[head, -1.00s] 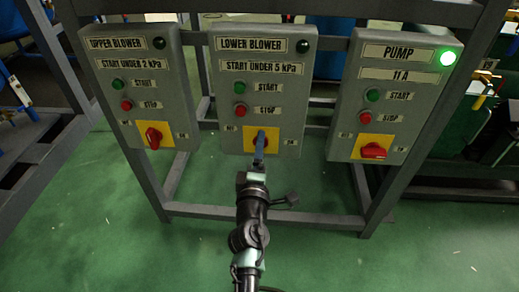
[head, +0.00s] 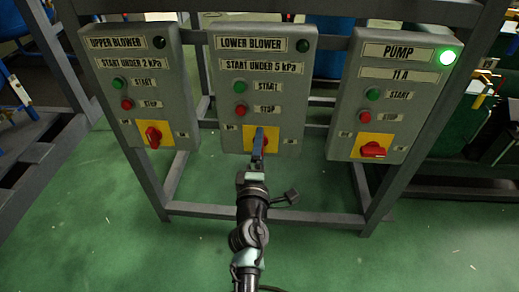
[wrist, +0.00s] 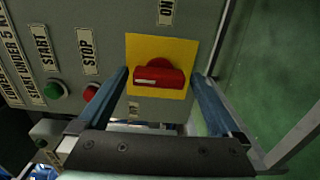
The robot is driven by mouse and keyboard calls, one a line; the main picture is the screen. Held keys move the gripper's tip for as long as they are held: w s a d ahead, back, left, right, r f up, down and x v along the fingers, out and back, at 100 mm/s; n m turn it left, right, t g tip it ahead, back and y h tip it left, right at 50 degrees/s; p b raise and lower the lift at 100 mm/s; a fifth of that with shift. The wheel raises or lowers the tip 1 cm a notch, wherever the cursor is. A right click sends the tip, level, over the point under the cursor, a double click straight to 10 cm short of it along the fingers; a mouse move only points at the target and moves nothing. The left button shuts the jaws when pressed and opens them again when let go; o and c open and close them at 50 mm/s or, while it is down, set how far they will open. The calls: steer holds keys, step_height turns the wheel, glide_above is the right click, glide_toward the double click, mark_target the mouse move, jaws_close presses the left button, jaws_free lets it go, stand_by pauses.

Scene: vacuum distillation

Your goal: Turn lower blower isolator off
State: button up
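The lower blower box (head: 281,92) is grey, with a lower blower label, a green start button and a red stop button. Its isolator is a red rotary handle (wrist: 158,77) on a yellow plate (wrist: 180,50). In the wrist view the handle lies across the line between the ON label (wrist: 167,11) and the opposite label, so it stands about vertical on the box. My gripper (wrist: 161,74) is open, with one blue finger beyond each end of the handle; I see gaps at both sides. In the head view my gripper (head: 258,139) hides most of the handle.
The upper blower box (head: 152,70) is at left, its red handle (head: 153,137) upright. The pump box (head: 400,95) is at right, its red handle (head: 372,150) horizontal and green lamp (head: 447,57) lit. A grey frame (head: 270,213) carries the boxes. The green floor below is mostly clear.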

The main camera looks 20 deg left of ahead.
steer(key=shift+s, duration=0.1)
steer(key=p+v, duration=0.3)
steer(key=v, duration=0.9)
steer(key=shift+s, duration=0.4)
steer(key=shift+d, duration=0.15)
